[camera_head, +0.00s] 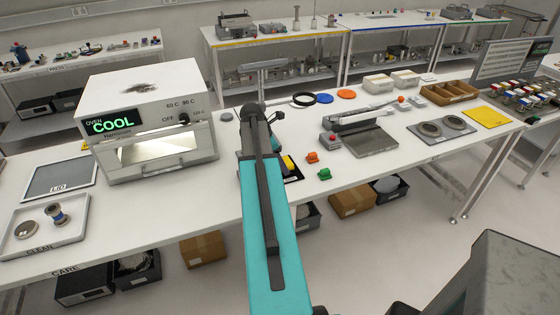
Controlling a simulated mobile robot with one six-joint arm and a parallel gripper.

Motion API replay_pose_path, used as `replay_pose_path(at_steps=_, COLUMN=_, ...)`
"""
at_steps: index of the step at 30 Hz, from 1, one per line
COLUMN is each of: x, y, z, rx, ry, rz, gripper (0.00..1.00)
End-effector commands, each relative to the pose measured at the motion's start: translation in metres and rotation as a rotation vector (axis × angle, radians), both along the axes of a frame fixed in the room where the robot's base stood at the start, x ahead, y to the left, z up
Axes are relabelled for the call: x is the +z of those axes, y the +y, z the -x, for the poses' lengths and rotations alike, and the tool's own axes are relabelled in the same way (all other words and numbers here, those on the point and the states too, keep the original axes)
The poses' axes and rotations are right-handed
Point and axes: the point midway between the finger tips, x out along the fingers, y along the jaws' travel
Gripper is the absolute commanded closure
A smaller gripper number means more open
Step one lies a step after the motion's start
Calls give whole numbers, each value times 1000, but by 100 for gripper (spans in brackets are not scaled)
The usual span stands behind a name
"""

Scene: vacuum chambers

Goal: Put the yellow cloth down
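A small yellow piece (289,162) shows just right of my teal arm, beside something dark on the long white bench. The arm covers its left part, so I cannot tell whether it is the yellow cloth or whether it is held. A flat yellow sheet (487,117) lies at the right end of the bench, well away from my arm. I cannot tell whether that is cloth. My arm reaches over the middle of the bench, and my gripper's fingers are hidden behind it.
The oven (150,125) reading COOL stands left of my arm. A lid mat (60,179) and clean tray (14,249) lie further left. Orange (312,157) and green (324,174) pieces lie right of the arm, before a grey-plated device (371,143). Bare bench shows along the front edge.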

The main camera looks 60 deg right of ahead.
Motion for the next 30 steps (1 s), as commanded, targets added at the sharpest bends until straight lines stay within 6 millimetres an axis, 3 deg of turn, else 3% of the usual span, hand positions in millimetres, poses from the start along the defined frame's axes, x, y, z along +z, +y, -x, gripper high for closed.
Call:
replay_pose_path(at_steps=14, x=7, y=1, z=-1, rx=0, ry=0, rz=0, gripper=31)
replay_pose_path(at_steps=30, x=59, y=18, z=-14, rx=0, ry=-1, rz=1, gripper=31)
